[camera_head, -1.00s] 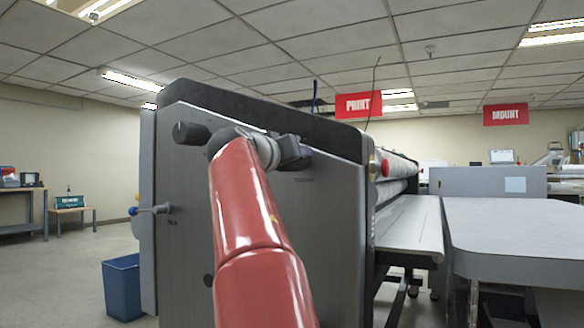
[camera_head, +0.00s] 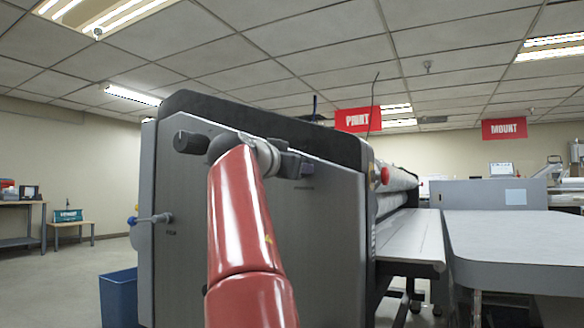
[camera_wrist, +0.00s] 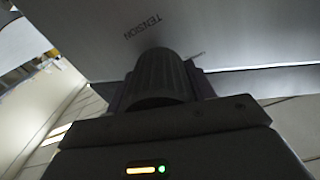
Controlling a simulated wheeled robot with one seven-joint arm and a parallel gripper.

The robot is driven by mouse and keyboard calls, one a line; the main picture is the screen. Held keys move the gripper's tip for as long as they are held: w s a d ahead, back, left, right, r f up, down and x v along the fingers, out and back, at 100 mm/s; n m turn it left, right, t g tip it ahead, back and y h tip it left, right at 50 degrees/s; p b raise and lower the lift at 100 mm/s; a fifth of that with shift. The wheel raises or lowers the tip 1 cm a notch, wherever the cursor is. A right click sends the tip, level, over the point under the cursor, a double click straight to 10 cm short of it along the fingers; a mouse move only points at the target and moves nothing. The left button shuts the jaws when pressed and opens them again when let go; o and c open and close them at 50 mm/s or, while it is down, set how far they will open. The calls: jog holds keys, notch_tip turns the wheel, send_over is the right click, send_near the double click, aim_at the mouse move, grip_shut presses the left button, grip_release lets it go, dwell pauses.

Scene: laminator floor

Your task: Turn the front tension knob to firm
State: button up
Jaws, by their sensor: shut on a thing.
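The tension knob (camera_wrist: 158,78) is a dark, ribbed, round knob in the middle of the wrist view, with the word TENSION printed on the grey panel (camera_wrist: 205,38) beside it. My gripper (camera_wrist: 160,100) is shut on this knob; its dark body fills the lower part of the wrist view. In the head view my gripper (camera_head: 292,165) is at the upper part of the machine's grey side panel (camera_head: 330,240). The knob is hidden there behind my gripper, and I cannot read its pointer or setting.
A thin lever (camera_head: 152,219) sticks out at the panel's left edge. A red button (camera_head: 384,176) is at the machine's right corner. A blue bin (camera_head: 118,298) stands on the floor at left. A large grey-white table (camera_head: 510,235) is at right.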

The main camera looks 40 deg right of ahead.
dwell(0.3)
jog(key=o, duration=1)
jog(key=shift+c, duration=0.2)
jog(key=shift+a, duration=0.1)
jog(key=b+v, duration=0.2)
jog(key=v, duration=0.5)
jog(key=shift+a+b, duration=0.3)
jog(key=shift+s, duration=0.1)
